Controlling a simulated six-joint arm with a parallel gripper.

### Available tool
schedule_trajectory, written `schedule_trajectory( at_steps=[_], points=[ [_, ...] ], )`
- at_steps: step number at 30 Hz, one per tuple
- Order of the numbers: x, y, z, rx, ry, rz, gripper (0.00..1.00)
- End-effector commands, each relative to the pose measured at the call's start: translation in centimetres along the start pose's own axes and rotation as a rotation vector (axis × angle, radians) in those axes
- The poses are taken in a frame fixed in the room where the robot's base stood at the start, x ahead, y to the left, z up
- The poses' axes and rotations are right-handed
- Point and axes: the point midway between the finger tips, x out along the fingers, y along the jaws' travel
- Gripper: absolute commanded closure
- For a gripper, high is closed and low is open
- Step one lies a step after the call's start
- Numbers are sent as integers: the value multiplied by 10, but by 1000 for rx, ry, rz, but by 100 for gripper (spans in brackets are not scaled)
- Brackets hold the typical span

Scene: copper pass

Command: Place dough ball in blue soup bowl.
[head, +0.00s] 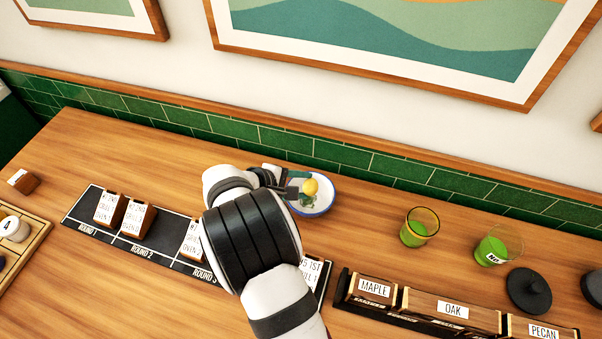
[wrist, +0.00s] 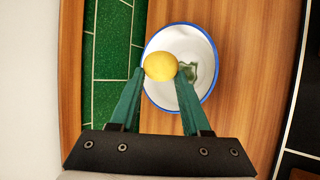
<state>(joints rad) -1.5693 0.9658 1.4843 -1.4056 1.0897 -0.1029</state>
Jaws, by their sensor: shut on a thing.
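A yellow dough ball (wrist: 160,66) is between the tips of my gripper's green fingers (wrist: 158,80) in the wrist view. My gripper (head: 300,184) is shut on the ball. The ball (head: 310,187) also shows in the head view, over the blue-rimmed white soup bowl (head: 322,206). In the wrist view the ball overlaps the left part of the bowl (wrist: 203,52), whose inside shows a small green and white mark. I cannot tell exactly how high the ball is above the bowl's bottom. My arm hides part of the bowl's left side in the head view.
Two glasses with green contents, a near one (head: 419,228) and a farther-right one (head: 492,248), stand right of the bowl. A black labelled strip (head: 160,253) holds wooden card blocks. Wooden trays marked Maple, Oak and Pecan (head: 450,308) lie front right. Green wall tiles (head: 240,132) edge the table behind.

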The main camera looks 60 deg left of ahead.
Motion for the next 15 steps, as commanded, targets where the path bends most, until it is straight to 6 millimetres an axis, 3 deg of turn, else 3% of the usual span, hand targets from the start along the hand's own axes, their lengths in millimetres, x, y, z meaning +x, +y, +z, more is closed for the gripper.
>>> schedule_trajectory(
  at_steps=[12, 13, 15],
  points=[
    [7, -7, -3, 1, 0, 0, 100],
    [7, -7, -3, 1, 0, 0, 49],
    [7, -7, -3, 1, 0, 0, 37]
  ],
)
